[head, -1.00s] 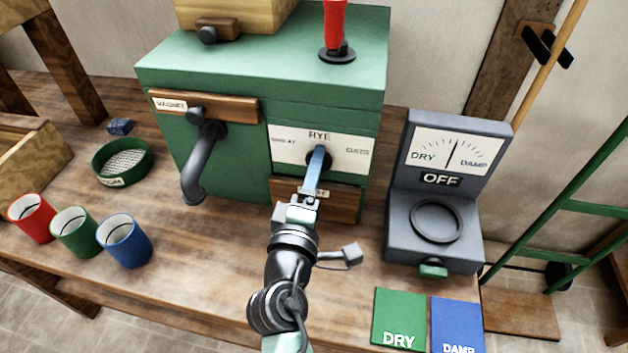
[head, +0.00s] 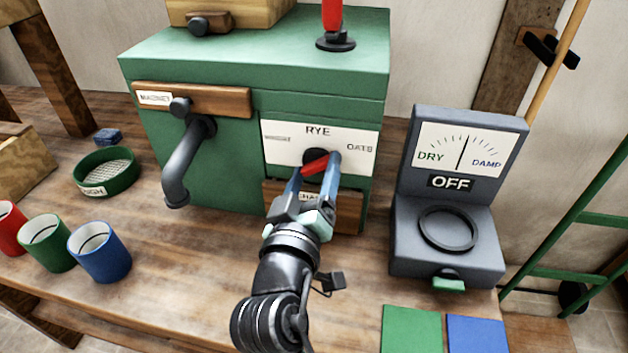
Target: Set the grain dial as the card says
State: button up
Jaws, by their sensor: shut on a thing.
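The grain dial has a black hub (head: 313,155) and a red bar (head: 317,165). It sits on a white plate (head: 350,163) on the front of the green mill (head: 230,95). The plate reads RYE at the top and OATS at the right; the small left label is blurred. My gripper (head: 315,167) is at the dial, its two blue fingers on either side of the red bar and shut on it. The fingers partly cover the bar, so I cannot tell which word it points to. I cannot make out an instruction card.
A grey meter (head: 447,205) marked OFF stands at right, with green (head: 411,330) and blue (head: 476,334) cards before it. A black spout (head: 183,165) sticks out left of the dial. Cups (head: 100,252) and a sieve (head: 107,172) stand at left.

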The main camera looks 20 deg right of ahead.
jog(key=shift+f+m+b, duration=0.1)
jog(key=shift+m+b, duration=0.25)
jog(key=shift+m, duration=0.25)
jog(key=o, duration=1.4)
jog(key=v, duration=1.3)
jog(key=shift+b, duration=0.4)
jog(key=w+a+r+t+y, duration=0.2)
jog(key=a+r+t, duration=0.1)
jog(key=r, duration=0.6)
jog(key=w+a+r+t+y, duration=0.2)
jog(key=w+r+t, duration=0.1)
jog(key=r, duration=0.7)
jog(key=s+a+r+t+y+p, duration=0.1)
jog(key=s+r+t+y+p, duration=0.1)
jog(key=r+p, duration=0.5)
jog(key=s+a+r+t+y+p, duration=0.2)
jog(key=r+p, duration=0.6)
jog(key=r, duration=1.1)
jog(key=s+a+r+n+t+y+p, duration=0.1)
jog(key=s+r+t+y+p, duration=0.1)
jog(key=r+p, duration=0.5)
notch_tip(320, 180, up, 6)
jog(key=shift+s+a+f+p, duration=0.1)
jog(key=shift+s+a+p, duration=0.1)
jog(key=shift+p, duration=0.2)
